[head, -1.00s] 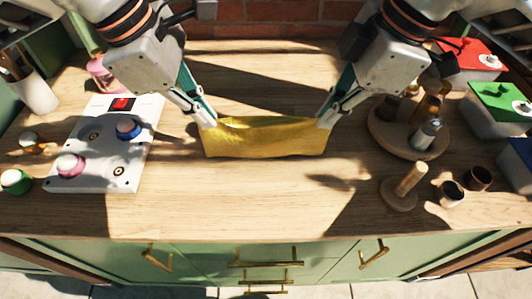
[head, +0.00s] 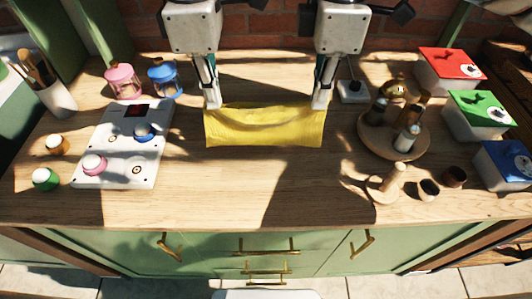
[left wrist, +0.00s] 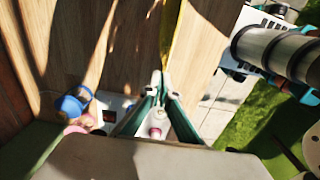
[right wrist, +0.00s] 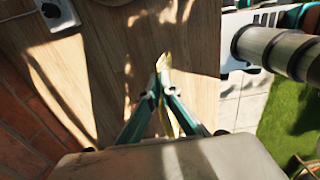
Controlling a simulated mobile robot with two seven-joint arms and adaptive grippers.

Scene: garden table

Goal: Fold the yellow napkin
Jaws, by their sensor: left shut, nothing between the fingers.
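The yellow napkin (head: 265,128) is spread wide between my two grippers in the head view, its far corners by their fingertips. It shows as a narrow strip in the left wrist view (left wrist: 170,30) and at the fingertips in the right wrist view (right wrist: 166,60). My left gripper (head: 213,105) is shut at the napkin's far left corner; I see no clear grip on the cloth. My right gripper (head: 319,104) is shut on the far right corner. How much of the napkin touches the table cannot be told.
A white panel (head: 105,165) with knobs stands left, with pink (head: 123,80) and blue (head: 164,78) jars behind. A round wooden stand (head: 375,145) with bottles and a wooden peg (head: 390,180) are right, before coloured boxes (head: 480,115). The wooden table (head: 240,190) in front is clear.

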